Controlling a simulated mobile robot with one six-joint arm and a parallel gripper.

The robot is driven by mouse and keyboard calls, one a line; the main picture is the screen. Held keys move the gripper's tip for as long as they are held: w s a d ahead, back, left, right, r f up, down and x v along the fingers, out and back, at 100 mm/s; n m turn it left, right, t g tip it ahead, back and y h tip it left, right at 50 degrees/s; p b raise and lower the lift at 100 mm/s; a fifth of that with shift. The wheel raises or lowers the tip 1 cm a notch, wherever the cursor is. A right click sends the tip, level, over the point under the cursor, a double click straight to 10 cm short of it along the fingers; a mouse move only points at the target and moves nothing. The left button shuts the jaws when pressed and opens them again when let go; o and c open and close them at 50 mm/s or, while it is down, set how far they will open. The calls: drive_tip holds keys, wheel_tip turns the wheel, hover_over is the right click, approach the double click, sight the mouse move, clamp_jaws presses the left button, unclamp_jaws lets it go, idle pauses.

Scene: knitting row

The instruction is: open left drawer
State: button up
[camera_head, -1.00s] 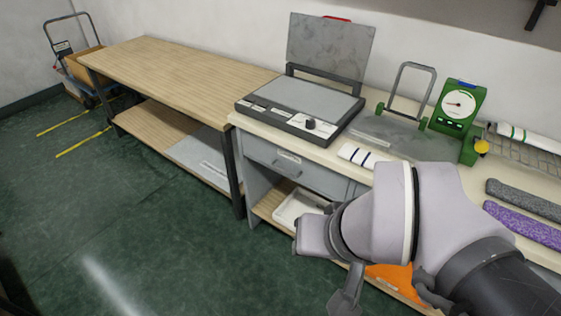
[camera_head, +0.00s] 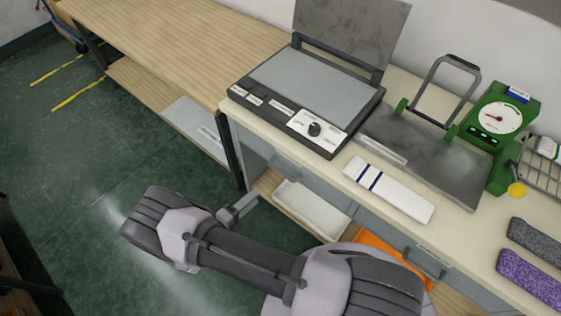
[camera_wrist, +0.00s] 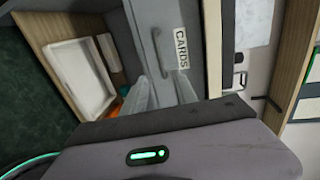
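The left drawer (camera_head: 318,188) is a grey front under the left part of the bench top, and it looks shut. Its bar handle (camera_head: 284,167) faces the aisle. In the wrist view the drawer front (camera_wrist: 200,25) fills the upper middle, with a "CARDS" label beside the handle (camera_wrist: 157,55). My gripper (camera_wrist: 160,82) shows there as two pale, blurred fingers, apart and with nothing between them. They point toward the drawer front, short of the handle. In the head view my wrist is low in front of the bench, and the fingers are hard to make out.
A white tray (camera_head: 310,210) lies on the shelf below the drawer. A second drawer handle (camera_head: 425,263) is to the right, above something orange (camera_head: 385,248). A press (camera_head: 310,95) and a green dial scale (camera_head: 498,120) stand on the bench.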

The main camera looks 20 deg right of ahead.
sight(282, 172)
drive_tip(key=b+x, duration=0.3)
drive_tip(key=x, duration=1.3)
drive_tip(key=shift+s+d, duration=0.1)
drive_tip(key=shift+d, duration=0.05)
clamp_jaws()
idle(0.5)
